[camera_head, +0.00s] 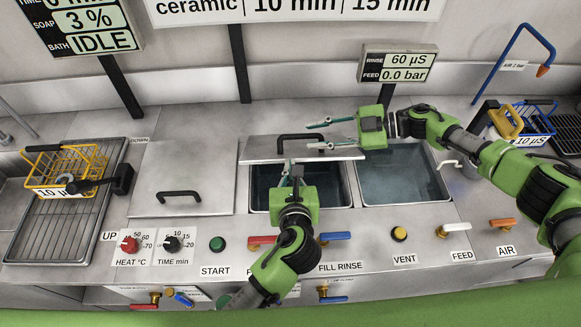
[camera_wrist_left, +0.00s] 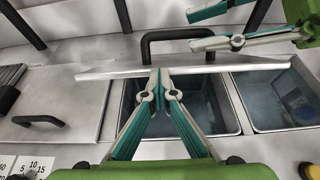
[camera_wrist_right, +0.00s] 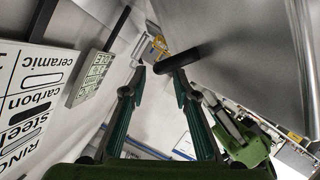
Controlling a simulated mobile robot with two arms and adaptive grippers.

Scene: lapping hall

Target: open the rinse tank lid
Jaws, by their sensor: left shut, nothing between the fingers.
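A grey metal lid (camera_head: 262,150) with a black bar handle (camera_head: 300,137) stands tilted up over the middle tank (camera_head: 262,195), whose opening shows below it. In the left wrist view the lid's front edge (camera_wrist_left: 110,72) runs across the picture. My left gripper (camera_head: 293,168) is shut and empty, its tips at this front edge; I cannot tell if they touch. My right gripper (camera_head: 322,134) is open near the handle's right end. In the right wrist view the handle (camera_wrist_right: 178,57) reaches toward the gap between the right gripper's fingers (camera_wrist_right: 158,82), not gripped.
A closed lid (camera_head: 185,170) covers the left tank. The right tank (camera_head: 400,175) is open and holds liquid. A yellow basket (camera_head: 75,165) is at left, a blue basket (camera_head: 535,117) at right. Knobs and valves line the front panel, including a green button (camera_head: 217,244).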

